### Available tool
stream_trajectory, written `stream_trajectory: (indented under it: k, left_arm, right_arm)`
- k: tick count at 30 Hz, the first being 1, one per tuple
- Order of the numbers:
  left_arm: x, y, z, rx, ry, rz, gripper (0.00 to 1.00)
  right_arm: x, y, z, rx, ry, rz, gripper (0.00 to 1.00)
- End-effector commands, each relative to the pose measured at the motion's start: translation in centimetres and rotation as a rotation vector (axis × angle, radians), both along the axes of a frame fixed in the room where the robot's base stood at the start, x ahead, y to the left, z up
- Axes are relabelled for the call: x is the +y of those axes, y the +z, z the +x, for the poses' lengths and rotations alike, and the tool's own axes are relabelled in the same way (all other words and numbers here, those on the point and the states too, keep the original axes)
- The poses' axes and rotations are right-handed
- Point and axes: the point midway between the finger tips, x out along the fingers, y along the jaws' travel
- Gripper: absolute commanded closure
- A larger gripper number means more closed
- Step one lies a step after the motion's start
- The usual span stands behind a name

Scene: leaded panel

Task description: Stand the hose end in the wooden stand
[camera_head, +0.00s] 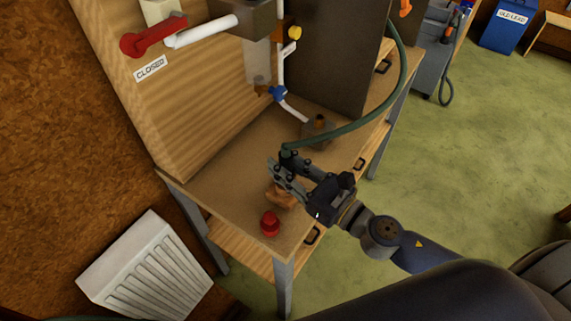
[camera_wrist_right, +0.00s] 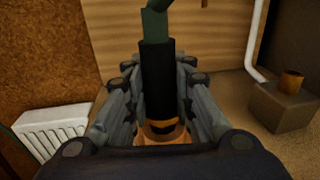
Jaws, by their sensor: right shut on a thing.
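The green hose (camera_head: 384,114) hangs in a loop from the upper right down to my right gripper (camera_head: 279,174). Its black hose end (camera_wrist_right: 158,80) stands nearly upright between the fingers of my right gripper (camera_wrist_right: 158,108), which is shut on it. The wooden stand (camera_head: 279,197) is on the bench just below the fingers, partly hidden by them. In the right wrist view, the stand's light wood (camera_wrist_right: 152,139) shows at the foot of the hose end, around a brass-coloured band. I cannot tell how deep the end sits in it. My left gripper is not in view.
A red object (camera_head: 270,225) stands near the bench's front corner, close to the stand. A grey block with a copper-coloured top (camera_head: 317,130) is farther back. A dark panel (camera_head: 335,55) and a valve with a red handle (camera_head: 152,36) rise behind. The bench's left part is clear.

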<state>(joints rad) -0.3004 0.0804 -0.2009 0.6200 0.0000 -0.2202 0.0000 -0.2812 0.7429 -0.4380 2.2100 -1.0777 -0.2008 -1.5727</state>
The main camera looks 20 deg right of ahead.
Motion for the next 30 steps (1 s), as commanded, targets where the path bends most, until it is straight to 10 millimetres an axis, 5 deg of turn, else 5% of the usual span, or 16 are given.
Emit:
stream_trajectory:
  k: [20,21,23,30]
  left_arm:
    - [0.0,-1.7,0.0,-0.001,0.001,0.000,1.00]
    - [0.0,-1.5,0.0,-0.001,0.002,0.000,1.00]
    - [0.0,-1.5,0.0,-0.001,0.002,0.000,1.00]
    - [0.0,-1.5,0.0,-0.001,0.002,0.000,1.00]
  right_arm:
    - [0.0,-1.8,0.0,-0.001,0.000,0.000,1.00]
    - [0.0,-1.6,0.0,-0.001,0.000,0.000,0.70]
    - [0.0,-1.6,0.0,-0.001,0.000,0.000,0.57]
    - [0.0,-1.6,0.0,-0.001,0.000,0.000,0.54]
